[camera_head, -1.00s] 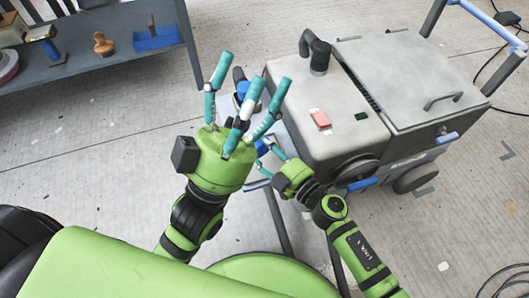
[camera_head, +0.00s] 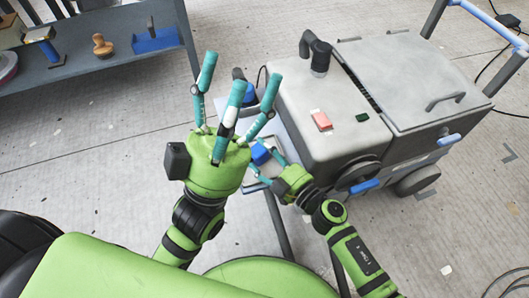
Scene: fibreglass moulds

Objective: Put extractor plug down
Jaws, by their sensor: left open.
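My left gripper (camera_head: 236,85) is open and empty, its teal fingers spread and pointing up the picture. Behind its fingers, a blue and black piece (camera_head: 250,95), which may be the extractor plug, is partly hidden. My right gripper (camera_head: 264,165) is lower, beside the grey extractor machine (camera_head: 335,95). A blue object (camera_head: 261,153) shows at its teal fingers, over a pale surface. I cannot tell whether the fingers hold it or only overlap it in the picture.
The extractor machine has a black hose elbow (camera_head: 317,55), a red switch (camera_head: 321,121) and wheels. A grey shelf (camera_head: 100,68) at the upper left bears a blue tray (camera_head: 155,41) and tools. Open floor lies between the shelf and my arms.

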